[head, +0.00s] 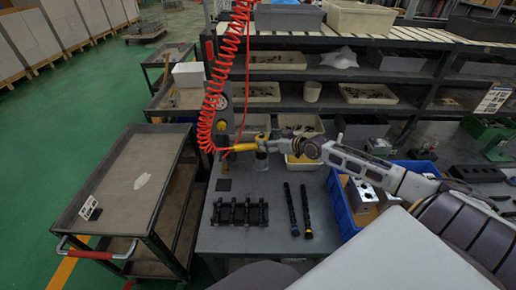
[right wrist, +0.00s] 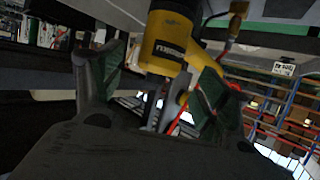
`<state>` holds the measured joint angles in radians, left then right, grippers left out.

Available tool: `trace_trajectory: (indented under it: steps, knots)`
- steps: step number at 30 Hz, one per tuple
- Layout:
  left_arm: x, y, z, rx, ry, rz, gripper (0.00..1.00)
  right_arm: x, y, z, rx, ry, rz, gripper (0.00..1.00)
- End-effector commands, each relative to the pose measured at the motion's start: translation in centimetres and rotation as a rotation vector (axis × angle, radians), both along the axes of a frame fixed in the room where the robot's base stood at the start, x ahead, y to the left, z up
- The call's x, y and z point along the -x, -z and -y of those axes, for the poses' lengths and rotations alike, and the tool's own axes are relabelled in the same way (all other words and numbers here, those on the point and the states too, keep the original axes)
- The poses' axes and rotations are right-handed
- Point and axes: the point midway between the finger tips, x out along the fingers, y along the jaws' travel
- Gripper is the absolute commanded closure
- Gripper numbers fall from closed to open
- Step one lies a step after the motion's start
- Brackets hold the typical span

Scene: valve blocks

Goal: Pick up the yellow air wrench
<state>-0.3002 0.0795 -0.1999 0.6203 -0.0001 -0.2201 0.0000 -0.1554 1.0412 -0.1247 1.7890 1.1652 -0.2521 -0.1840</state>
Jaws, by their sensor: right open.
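The yellow air wrench (head: 243,147) hangs at the lower end of a red coiled hose (head: 212,110), above the back left part of the grey workbench (head: 270,190). My right gripper (head: 264,144) comes in from the right and is at the wrench's right end. In the right wrist view the yellow wrench body (right wrist: 168,45) stands beyond and between the spread fingers of my right gripper (right wrist: 155,75). The fingers are open, and I cannot tell whether either touches the wrench. My left gripper is not in view.
A black slotted block (head: 240,213) and two dark rods (head: 298,210) lie on the bench. A blue bin (head: 345,213) with metal blocks stands under my right arm. Shelves with grey bins (head: 365,93) rise behind. A grey cart (head: 125,178) stands at the left.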

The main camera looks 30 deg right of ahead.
Motion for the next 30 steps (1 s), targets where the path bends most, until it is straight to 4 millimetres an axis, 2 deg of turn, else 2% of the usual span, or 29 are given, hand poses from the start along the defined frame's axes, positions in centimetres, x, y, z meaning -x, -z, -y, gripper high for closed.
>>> trace_trajectory:
  steps: [18, 30]
  knots:
    - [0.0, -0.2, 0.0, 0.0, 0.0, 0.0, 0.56, -2.7, 1.1, -0.7, -0.001, 0.0, 0.002, 0.25]
    - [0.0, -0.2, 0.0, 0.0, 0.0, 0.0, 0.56, -3.0, 1.3, -0.8, -0.001, -0.001, 0.001, 0.25]
